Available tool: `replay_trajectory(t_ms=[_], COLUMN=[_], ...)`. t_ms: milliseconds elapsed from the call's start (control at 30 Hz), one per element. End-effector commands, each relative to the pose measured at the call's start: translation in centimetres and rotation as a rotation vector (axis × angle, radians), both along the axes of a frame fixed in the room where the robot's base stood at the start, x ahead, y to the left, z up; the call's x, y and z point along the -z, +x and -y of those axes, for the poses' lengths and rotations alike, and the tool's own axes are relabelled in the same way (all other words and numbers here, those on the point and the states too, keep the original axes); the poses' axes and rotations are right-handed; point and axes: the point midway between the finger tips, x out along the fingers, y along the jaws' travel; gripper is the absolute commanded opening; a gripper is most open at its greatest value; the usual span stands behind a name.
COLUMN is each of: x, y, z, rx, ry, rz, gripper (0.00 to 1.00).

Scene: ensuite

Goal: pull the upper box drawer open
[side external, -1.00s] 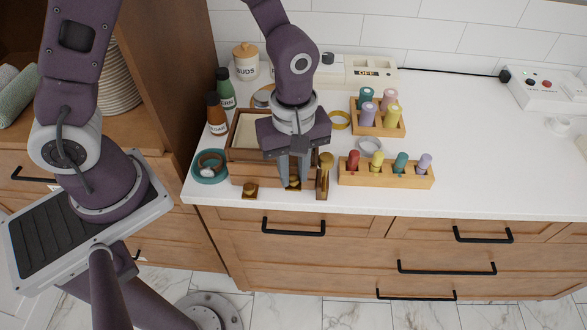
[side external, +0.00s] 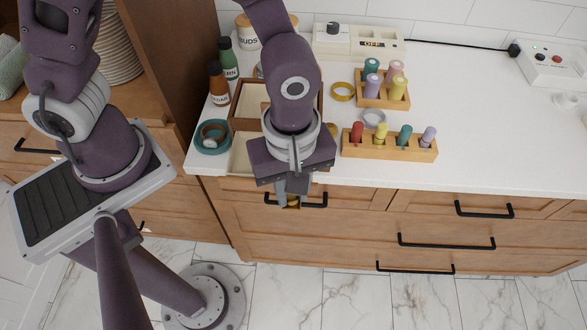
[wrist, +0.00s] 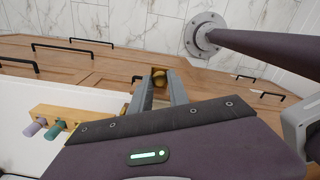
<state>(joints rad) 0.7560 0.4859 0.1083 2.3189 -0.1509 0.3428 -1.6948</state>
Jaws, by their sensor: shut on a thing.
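The small wooden box (side external: 245,125) stands on the white counter at its left end, partly behind my arm. Its upper drawer (side external: 241,156) is pulled out toward the front, and its pale inside shows left of my gripper. My gripper (side external: 291,202) is in front of the drawer, beyond the counter edge, pointing down. It is shut on a brass-coloured knob (wrist: 159,76), seen between the fingertips in the wrist view. My wrist hides the drawer's right part and most of its front.
A wooden rack of coloured pegs (side external: 390,148) stands to the right. Below are cabinet drawers with black handles (side external: 446,243). Space in front of the counter is open.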

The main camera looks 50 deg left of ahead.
Motion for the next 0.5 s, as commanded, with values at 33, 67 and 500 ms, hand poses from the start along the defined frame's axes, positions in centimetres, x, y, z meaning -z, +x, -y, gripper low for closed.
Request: replay_trajectory(t_ms=[33,67,500], x=[-0.09,-0.09,-0.04], y=[0.07,0.07,0.08], z=[0.12,0.11,0.02], rx=[-0.001,-0.001,-0.001], ry=[-0.003,-0.003,-0.002], rz=[0.003,0.003,0.001], gripper=[0.0,0.0,0.3])
